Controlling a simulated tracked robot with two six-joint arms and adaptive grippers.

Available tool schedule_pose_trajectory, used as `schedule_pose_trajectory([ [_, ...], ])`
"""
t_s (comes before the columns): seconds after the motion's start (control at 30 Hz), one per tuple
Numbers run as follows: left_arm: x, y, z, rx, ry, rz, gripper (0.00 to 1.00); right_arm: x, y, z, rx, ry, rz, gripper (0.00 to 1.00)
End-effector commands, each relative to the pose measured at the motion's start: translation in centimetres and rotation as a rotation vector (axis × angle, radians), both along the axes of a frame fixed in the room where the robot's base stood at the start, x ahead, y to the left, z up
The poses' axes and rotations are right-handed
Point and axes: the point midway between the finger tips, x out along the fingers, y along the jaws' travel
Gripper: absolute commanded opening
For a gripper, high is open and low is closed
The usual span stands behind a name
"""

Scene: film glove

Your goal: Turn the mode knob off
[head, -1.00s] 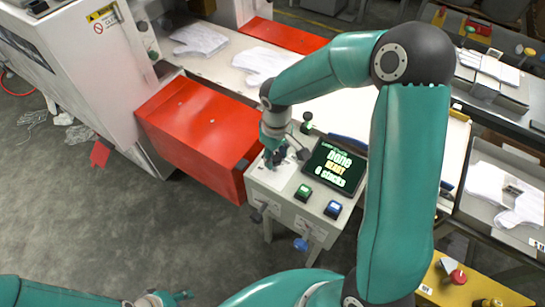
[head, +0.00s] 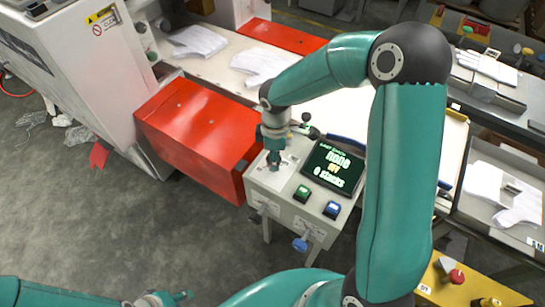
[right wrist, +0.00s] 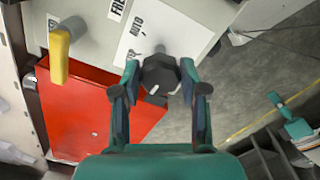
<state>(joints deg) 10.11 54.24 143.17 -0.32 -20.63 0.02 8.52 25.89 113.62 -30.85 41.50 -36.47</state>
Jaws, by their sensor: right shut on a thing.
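The mode knob (right wrist: 160,76) is dark with a white mark and sits on a white label plate (right wrist: 150,32), where "AUTO" can be read. In the right wrist view my right gripper (right wrist: 159,84) has one finger on each side of the knob and is shut on it. In the head view the right gripper (head: 273,162) points down at the control box (head: 286,207) and hides the knob.
A green button (head: 302,192) and a blue button (head: 332,209) sit near the knob. A red cabinet (head: 198,128) stands close on the left. A yellow handle (right wrist: 60,52) shows in the wrist view. White gloves (head: 258,64) lie behind.

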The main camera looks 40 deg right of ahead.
Motion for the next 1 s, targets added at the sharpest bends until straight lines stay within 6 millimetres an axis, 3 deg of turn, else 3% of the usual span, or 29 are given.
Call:
schedule_pose_trajectory([
  [0.4,-0.01,0.00,0.68,0.000,0.000,0.000,0.40,-0.28,0.40,-0.17,0.008,0.010,0.250,0.08],
  [1.0,0.00,0.00,0.73,0.000,0.000,0.000,0.40,-0.34,0.46,-0.27,0.007,0.013,0.300,0.08],
])
